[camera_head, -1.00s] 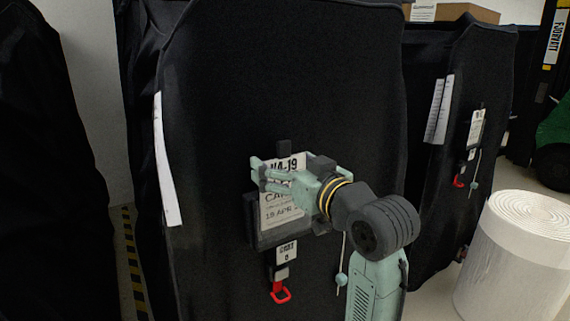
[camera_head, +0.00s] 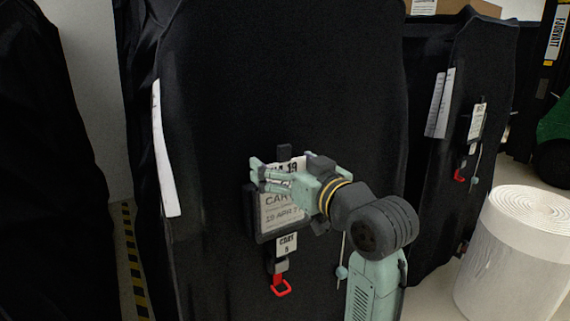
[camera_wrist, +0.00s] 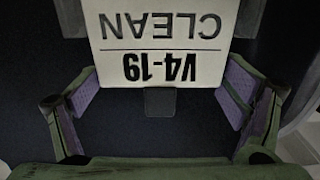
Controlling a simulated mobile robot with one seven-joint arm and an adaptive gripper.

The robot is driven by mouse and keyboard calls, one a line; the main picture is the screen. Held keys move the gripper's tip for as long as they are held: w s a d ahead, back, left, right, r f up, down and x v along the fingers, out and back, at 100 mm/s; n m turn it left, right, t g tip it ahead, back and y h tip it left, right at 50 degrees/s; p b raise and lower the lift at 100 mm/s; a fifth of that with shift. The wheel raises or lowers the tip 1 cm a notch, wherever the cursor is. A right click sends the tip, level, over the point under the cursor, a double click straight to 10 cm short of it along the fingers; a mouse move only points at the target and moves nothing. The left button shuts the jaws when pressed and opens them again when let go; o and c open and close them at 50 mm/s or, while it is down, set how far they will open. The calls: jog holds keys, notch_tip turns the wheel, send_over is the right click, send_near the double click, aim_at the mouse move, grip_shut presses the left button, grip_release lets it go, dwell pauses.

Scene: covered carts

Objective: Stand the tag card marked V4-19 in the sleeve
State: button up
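The tag card marked V4-19 (camera_head: 283,208) is upright in the dark sleeve (camera_head: 250,218) on the front of the black covered cart. Its lower part lies inside the sleeve frame. My gripper (camera_head: 257,171) is in front of its upper part and hides some of the print. In the wrist view the card (camera_wrist: 160,45) appears upside down, reading V4-19 and CLEAN. My gripper (camera_wrist: 160,80) is open there, its purple-padded fingers spread to either side of the card's top end. A dark tab (camera_wrist: 160,101) shows beyond the top edge.
Below the sleeve are a small cart label (camera_head: 287,244) and a red pull (camera_head: 281,287). A white paper strip (camera_head: 163,150) hangs at the cart's left. Another covered cart (camera_head: 480,60) and a white roll (camera_head: 515,255) stand to the right.

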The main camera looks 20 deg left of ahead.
jog(key=shift+o, duration=0.6)
jog(key=v, duration=1.2)
